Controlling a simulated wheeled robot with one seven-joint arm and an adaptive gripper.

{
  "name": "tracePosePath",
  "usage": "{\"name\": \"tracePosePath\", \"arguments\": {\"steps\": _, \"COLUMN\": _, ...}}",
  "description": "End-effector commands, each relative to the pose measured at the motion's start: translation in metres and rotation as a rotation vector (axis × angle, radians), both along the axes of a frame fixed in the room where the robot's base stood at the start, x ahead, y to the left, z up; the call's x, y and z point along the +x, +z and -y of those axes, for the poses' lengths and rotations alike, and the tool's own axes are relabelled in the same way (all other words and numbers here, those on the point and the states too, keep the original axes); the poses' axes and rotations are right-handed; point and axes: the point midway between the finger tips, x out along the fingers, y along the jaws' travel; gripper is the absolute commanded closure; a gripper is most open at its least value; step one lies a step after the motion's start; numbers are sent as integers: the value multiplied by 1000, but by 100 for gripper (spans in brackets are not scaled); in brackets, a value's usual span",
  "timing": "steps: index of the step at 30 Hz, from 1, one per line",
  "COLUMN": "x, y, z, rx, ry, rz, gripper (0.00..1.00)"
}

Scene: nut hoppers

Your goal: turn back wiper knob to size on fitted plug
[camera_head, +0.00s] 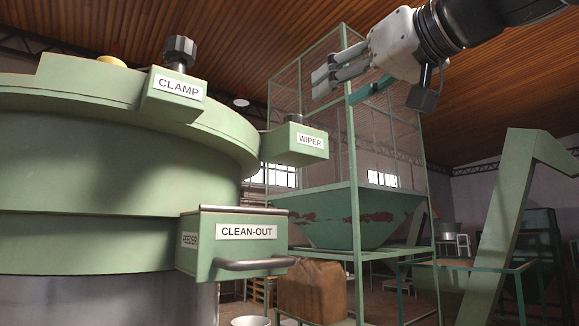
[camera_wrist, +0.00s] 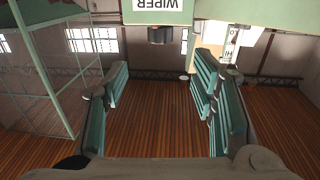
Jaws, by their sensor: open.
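The wiper knob (camera_head: 294,118) is a small dark knob on top of the green box labelled WIPER (camera_head: 296,146), on the side of the round green machine (camera_head: 120,170). My gripper (camera_head: 320,82) is up and to the right of the knob in the head view, apart from it, fingers pointing left. The wrist view is upside down: the dark knob (camera_wrist: 160,35) shows by the WIPER label at the top, between and beyond my open, empty fingers (camera_wrist: 160,78). The knob's marks are too small to read. I cannot make out any plug or size marking.
A dark CLAMP knob (camera_head: 179,52) stands on a bracket left of the wiper box. Below is the CLEAN-OUT box (camera_head: 240,245) with a bar handle. A green mesh-sided hopper (camera_head: 360,215) stands behind my gripper. Air around the gripper looks clear.

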Motion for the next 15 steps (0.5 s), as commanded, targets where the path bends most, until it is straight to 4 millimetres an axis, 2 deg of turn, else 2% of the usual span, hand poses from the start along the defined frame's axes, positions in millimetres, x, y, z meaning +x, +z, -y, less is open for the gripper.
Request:
{"name": "tracePosePath", "arguments": {"steps": 5, "x": 14, "y": 2, "z": -9, "rx": -1, "ry": 2, "rz": 0, "gripper": 48}}
{"name": "tracePosePath", "arguments": {"steps": 15, "x": 72, "y": 2, "z": -40, "rx": 1, "ry": 1, "rz": -3, "gripper": 48}}
